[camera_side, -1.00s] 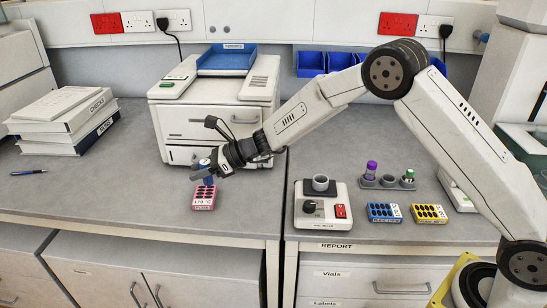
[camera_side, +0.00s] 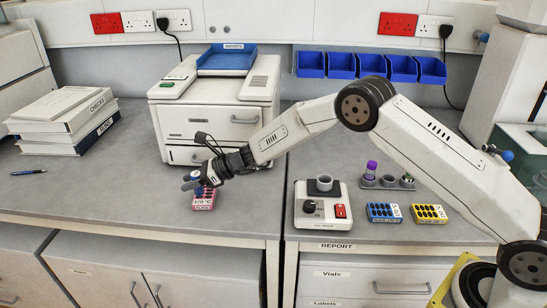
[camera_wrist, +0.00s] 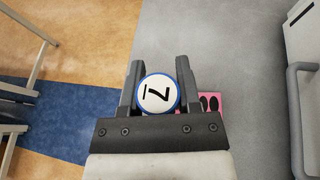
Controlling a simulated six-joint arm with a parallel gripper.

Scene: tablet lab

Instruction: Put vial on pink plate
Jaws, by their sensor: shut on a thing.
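The vial (camera_wrist: 157,94) sits between the two fingers of my gripper (camera_wrist: 159,80), which is shut on it. Its round cap is white with a blue rim and a black mark like a 7. In the side view my gripper (camera_side: 193,180) is low over the pink plate (camera_side: 204,202), and the vial there is mostly hidden by the fingers. The pink plate has dark wells and lies near the front edge of the left bench. In the wrist view a corner of the pink plate (camera_wrist: 210,103) shows to the right of the vial. I cannot tell whether the vial touches the plate.
A white machine (camera_side: 214,120) stands behind the plate. To the right are a device with a knob (camera_side: 323,207), a blue plate (camera_side: 384,212), a yellow plate (camera_side: 429,213) and a rack (camera_side: 388,183) with a purple-capped vial (camera_side: 371,168).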

